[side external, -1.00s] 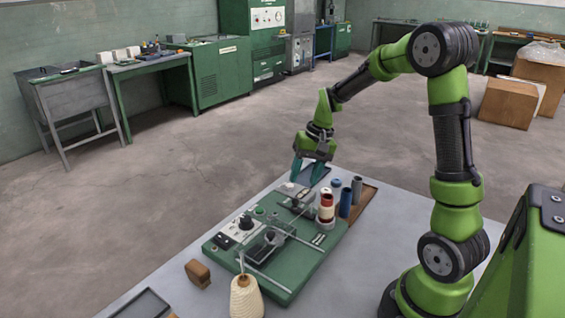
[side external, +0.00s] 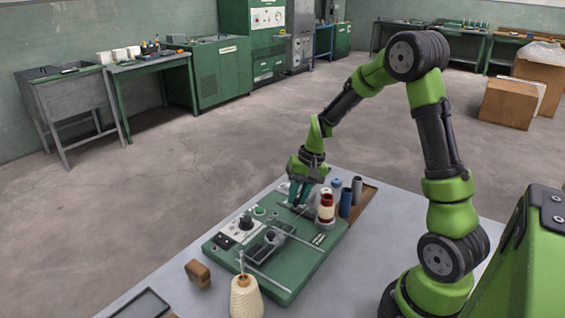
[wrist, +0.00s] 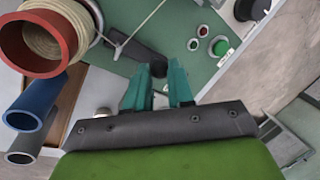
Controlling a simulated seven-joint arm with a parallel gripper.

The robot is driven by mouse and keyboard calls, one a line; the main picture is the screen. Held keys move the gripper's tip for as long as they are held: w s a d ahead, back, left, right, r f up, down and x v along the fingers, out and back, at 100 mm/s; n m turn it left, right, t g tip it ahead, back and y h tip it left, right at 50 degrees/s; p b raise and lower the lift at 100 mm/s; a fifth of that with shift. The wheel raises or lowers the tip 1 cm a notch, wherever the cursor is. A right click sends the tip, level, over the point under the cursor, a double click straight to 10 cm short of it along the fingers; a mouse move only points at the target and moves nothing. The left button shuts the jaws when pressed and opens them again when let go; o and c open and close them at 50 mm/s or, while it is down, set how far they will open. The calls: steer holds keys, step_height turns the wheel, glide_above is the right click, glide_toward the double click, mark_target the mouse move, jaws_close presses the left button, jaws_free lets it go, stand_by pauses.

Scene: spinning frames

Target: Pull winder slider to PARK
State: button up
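The green winder (side external: 285,275) lies on the grey table, with a white control panel (side external: 240,232) at its left. A dark carriage (side external: 273,237) sits by the thin rails across its middle; I cannot tell whether this is the slider. A dark bar (wrist: 146,56) at the winder's far end shows just beyond my fingertips in the wrist view. My gripper (side external: 299,197) is low over that far end, pointing down. In the wrist view, my gripper's teal fingers (wrist: 163,77) stand apart with a gap between them. Contact with the bar cannot be told, and the PARK mark is not readable.
A red-rimmed spool (side external: 326,208), a blue tube (side external: 345,203) and a grey tube (side external: 357,188) stand close to the right of my gripper. A cream yarn cone (side external: 246,297), a brown block (side external: 198,273) and a dark tray (side external: 142,304) are at the near side.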

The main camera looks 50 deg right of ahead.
jaws_close()
steer(key=shift+w, duration=2.8)
steer(key=o, duration=0.7)
jaws_free()
steer(key=v, duration=1.7)
